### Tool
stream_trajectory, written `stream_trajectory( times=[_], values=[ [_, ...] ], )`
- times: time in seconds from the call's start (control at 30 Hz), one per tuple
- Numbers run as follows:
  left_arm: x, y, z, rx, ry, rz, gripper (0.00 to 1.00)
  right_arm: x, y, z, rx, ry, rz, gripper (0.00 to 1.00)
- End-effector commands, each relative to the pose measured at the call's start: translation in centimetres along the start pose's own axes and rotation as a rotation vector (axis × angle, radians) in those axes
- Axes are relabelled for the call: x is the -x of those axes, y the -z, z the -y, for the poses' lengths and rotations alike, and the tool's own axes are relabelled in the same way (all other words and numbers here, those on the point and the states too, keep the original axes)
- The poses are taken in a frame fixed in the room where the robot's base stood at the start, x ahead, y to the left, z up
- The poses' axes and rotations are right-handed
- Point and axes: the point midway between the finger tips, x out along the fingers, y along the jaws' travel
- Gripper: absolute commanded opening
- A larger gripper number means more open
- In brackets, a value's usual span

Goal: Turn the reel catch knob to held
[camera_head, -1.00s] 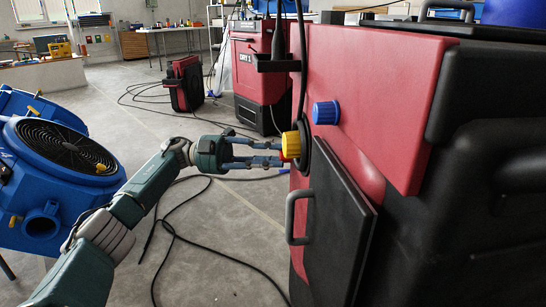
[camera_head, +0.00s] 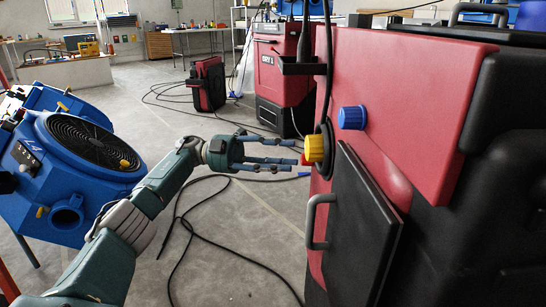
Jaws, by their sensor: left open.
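A yellow knob (camera_head: 314,148) sticks out from the left side of the red machine (camera_head: 408,95), in front of a black round part with a black cable hanging over it. A small red piece (camera_head: 305,160) shows beside it. A blue knob (camera_head: 352,118) sits higher up to the right on the red panel. I cannot read which one is the reel catch knob, nor any held mark. My left gripper (camera_head: 297,166) is open and empty, its fingers pointing right at the yellow knob, with a small gap in the picture. My right gripper is out of view.
A black door (camera_head: 362,225) with a grey handle (camera_head: 313,222) stands below the knobs. Blue fans (camera_head: 75,165) stand at the left. Cables (camera_head: 205,240) lie on the floor. Another red machine (camera_head: 283,75) and a red-black unit (camera_head: 207,85) stand behind.

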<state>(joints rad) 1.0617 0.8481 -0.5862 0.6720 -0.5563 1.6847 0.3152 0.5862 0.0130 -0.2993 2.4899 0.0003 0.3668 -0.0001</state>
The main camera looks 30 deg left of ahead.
Motion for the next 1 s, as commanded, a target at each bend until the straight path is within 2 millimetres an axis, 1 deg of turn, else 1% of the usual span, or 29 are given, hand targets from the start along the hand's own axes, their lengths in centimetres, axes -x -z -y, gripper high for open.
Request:
stream_trajectory(
  times=[0.13,0.4,0.57,1.0],
  values=[
    [2.3,-0.1,0.2,-0.001,0.004,0.004,0.41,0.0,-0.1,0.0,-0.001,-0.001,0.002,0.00],
    [4.3,-0.1,0.1,-0.002,0.002,0.002,0.41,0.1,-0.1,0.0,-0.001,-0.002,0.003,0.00],
    [4.6,0.0,0.1,-0.001,0.001,0.000,0.41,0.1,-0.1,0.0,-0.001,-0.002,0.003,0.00],
    [4.7,0.0,0.1,-0.001,0.001,0.000,0.41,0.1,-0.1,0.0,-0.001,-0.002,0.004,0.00]
  ],
)
